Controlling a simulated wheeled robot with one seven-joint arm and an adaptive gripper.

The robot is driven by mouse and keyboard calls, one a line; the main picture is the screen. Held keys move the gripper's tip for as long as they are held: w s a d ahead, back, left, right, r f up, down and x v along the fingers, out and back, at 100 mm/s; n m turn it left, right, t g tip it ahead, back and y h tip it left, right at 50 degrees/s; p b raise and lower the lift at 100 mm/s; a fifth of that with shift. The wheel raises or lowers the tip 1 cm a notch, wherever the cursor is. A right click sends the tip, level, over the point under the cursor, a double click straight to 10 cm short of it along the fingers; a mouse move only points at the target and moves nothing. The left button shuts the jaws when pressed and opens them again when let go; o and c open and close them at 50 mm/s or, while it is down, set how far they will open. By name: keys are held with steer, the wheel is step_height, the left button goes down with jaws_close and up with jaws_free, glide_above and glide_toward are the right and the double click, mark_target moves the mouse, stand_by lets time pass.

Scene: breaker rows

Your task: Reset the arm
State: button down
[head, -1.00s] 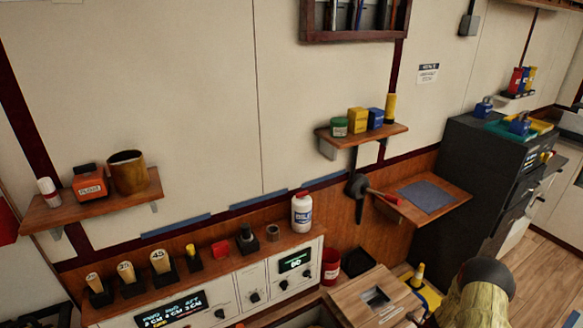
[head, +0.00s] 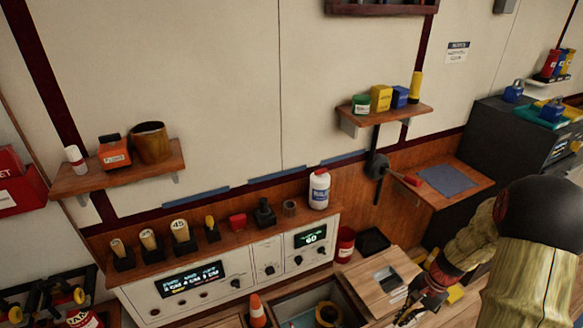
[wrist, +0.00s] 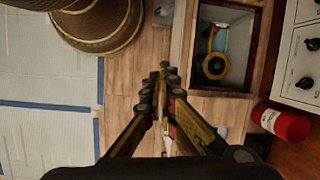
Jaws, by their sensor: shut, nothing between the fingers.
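My gripper (head: 408,308) is low at the right of the head view, at the end of my arm, close to the wooden box top. In the wrist view my gripper (wrist: 164,72) points away from the camera with its fingers together and nothing between them. The fingertips lie over the wood-toned surface, left of an open bin (wrist: 247,90). A yellow ring-shaped thing (wrist: 214,67) lies in that bin.
A control panel (head: 160,293) with lit displays runs along the wall under a ledge of stamps and a white bottle (head: 319,189). A red can (head: 346,243) stands near the wooden box (head: 365,272). An orange cone (head: 257,310) is at the bottom. Shelves hang above.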

steer(key=s+a+r+n+t+h, duration=0.1)
steer(key=s+a+r+n, duration=0.3)
steer(key=r, duration=0.7)
steer(key=s+a+r+n+t+h, duration=0.1)
steer(key=s+a+r+n+t, duration=0.2)
steer(key=s+a+r, duration=0.3)
steer(key=s+a+r+n+t+h, duration=0.1)
steer(key=s+a+r+n, duration=0.3)
steer(key=r, duration=1.3)
steer(key=shift+s+a+n+t, duration=0.4)
steer(key=shift+s+a+t, duration=0.25)
steer(key=shift+a, duration=0.6)
steer(key=shift+r, duration=0.15)
